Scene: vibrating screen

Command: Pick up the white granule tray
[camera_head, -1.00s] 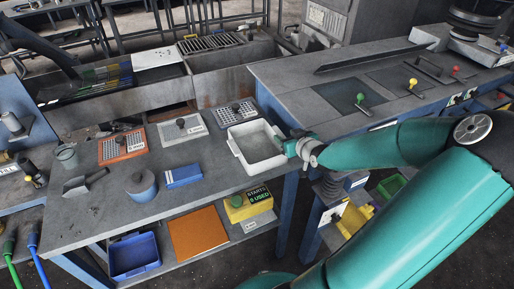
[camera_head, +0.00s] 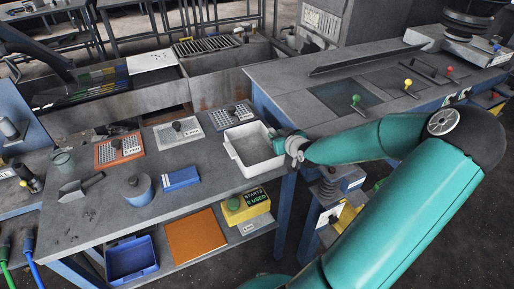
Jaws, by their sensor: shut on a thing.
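The white granule tray (camera_head: 233,158) is a white rectangular tub with grey granules inside. It is at the right end of the grey workbench (camera_head: 95,215), near the bench's right edge. My gripper (camera_head: 279,141) reaches in from the right and is shut on the tray's right rim. The fingertips are small and partly hidden at the rim. The tray looks level; I cannot tell whether its base touches the bench.
Perforated plates in orange (camera_head: 118,148) and grey (camera_head: 178,132) lie left of the tray. A higher bench (camera_head: 300,105) with coloured knobs borders the right.

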